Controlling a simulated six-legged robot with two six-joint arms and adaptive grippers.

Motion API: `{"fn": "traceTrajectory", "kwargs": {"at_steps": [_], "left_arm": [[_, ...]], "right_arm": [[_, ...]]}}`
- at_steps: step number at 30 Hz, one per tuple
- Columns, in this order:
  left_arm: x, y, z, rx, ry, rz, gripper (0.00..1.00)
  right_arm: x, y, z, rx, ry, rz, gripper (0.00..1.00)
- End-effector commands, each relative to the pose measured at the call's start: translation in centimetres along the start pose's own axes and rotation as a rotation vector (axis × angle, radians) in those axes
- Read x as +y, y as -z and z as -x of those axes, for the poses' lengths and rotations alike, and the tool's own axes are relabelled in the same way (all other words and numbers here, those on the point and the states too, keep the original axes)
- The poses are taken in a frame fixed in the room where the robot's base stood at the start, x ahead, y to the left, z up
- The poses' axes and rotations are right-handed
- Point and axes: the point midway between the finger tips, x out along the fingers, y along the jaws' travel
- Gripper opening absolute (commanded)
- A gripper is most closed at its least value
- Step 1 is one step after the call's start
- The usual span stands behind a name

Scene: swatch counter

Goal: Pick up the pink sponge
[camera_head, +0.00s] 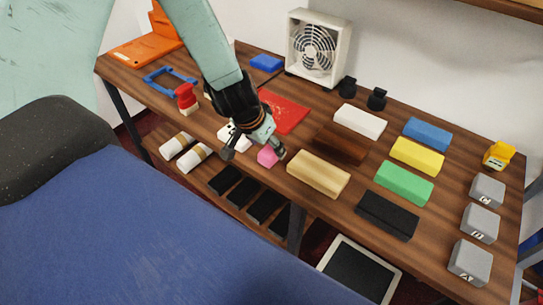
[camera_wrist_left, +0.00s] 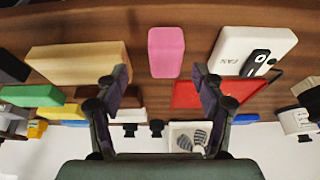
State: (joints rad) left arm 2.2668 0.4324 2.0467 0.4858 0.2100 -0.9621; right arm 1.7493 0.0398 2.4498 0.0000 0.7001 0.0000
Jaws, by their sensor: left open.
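The pink sponge (camera_head: 267,156) lies on the wooden counter near its front edge, left of a tan block. My left gripper (camera_head: 254,149) is over it and partly hides it in the head view. In the left wrist view the pink sponge (camera_wrist_left: 166,52) is a whole pink block, ahead of and between the spread fingers of my left gripper (camera_wrist_left: 161,77). The left gripper is open and empty. I cannot tell whether a finger touches the sponge. My right gripper is not in view.
A tan block (camera_head: 318,173) stands close to the right of the sponge. A white FAN-labelled piece (camera_wrist_left: 252,48) and a red tray (camera_head: 284,112) are on the other side. A fan (camera_head: 318,47) stands at the back. Several coloured blocks cover the right side.

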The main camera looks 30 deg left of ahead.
Motion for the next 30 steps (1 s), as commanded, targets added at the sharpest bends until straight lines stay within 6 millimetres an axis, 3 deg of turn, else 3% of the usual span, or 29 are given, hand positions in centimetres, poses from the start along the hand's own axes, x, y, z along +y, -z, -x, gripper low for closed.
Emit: {"fn": "traceTrajectory", "kwargs": {"at_steps": [10,15,26,30], "left_arm": [[-0.6,0.6,-4.2,-0.001,0.002,-0.002,0.69],[-0.5,0.6,-5.4,-0.001,0.001,0.0,0.69],[-0.5,0.7,-5.7,-0.001,0.001,0.0,0.69],[-0.5,0.7,-5.7,-0.001,0.001,0.0,0.58]], "right_arm": [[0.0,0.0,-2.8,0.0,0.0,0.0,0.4],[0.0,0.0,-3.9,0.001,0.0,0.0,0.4],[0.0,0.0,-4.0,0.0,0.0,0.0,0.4],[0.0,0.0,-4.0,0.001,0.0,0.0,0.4]]}}
